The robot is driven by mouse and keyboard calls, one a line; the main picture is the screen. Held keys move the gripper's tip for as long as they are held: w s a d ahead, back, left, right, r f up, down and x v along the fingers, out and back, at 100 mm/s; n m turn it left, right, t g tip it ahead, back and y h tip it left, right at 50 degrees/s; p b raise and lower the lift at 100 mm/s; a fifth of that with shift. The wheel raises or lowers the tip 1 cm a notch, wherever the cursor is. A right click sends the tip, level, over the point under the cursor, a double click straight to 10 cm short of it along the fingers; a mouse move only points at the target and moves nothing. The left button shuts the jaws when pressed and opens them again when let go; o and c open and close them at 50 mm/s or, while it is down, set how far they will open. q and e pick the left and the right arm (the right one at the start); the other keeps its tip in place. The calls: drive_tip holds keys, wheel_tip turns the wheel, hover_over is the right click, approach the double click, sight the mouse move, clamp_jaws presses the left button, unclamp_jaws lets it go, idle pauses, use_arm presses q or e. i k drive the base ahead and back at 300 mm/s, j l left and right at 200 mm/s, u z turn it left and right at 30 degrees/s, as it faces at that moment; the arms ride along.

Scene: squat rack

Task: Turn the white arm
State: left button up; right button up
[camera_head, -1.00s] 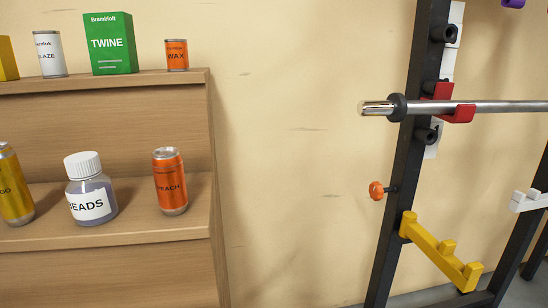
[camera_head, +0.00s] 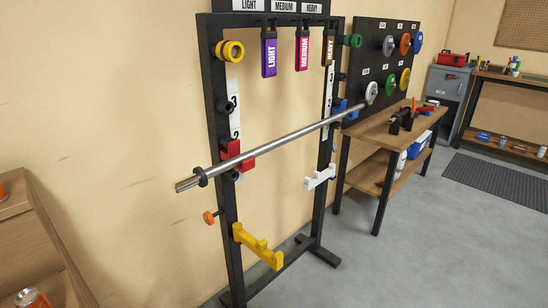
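The white arm (camera_head: 320,177) is a short white bracket with upturned ends on the right upright of the black squat rack (camera_head: 229,258). A yellow arm (camera_head: 258,246) of similar shape sticks out low on the left upright. The silver barbell (camera_head: 275,142) rests across the rack, with a red holder (camera_head: 231,150) under it on the left upright. Neither of my grippers is in view.
A wooden shelf (camera_head: 35,245) stands at the lower left. An orange knob (camera_head: 209,217) sticks out from the left upright. A workbench (camera_head: 374,130) stands to the right of the rack. Grey floor (camera_head: 420,240) is clear in front, with a dark mat (camera_head: 492,182) farther right.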

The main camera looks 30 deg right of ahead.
sight(309, 184)
drive_tip(key=z, duration=1.45)
